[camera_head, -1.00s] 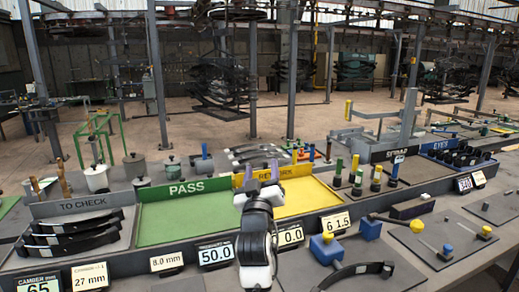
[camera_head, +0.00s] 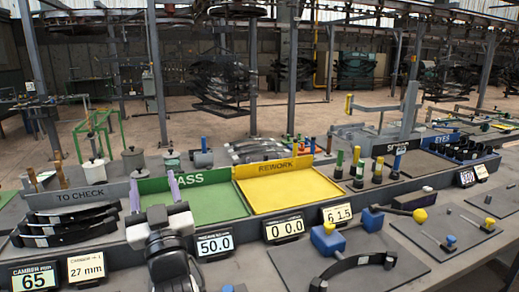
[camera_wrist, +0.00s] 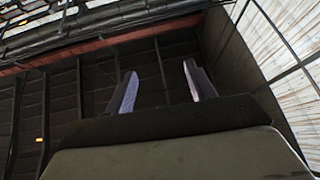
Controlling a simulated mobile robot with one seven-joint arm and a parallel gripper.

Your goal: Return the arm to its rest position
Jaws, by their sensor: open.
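My gripper (camera_head: 153,182) is raised in front of the green PASS tray (camera_head: 213,205), at the tray's left end. Its two pale violet fingers stand apart, pointing up, with nothing between them. In the wrist view the gripper (camera_wrist: 158,75) also shows empty fingers, against a dark wall and ceiling. My white and black arm rises from the bottom of the head view and hides part of the bench front and the left of the PASS tray.
Several dark leaf springs lie in the TO CHECK tray (camera_head: 82,193) at left. The yellow REWORK tray (camera_head: 290,192) is empty. A curved spring (camera_head: 350,263) lies on a grey plate (camera_head: 395,272) at front right. Number displays (camera_head: 215,245) line the bench front.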

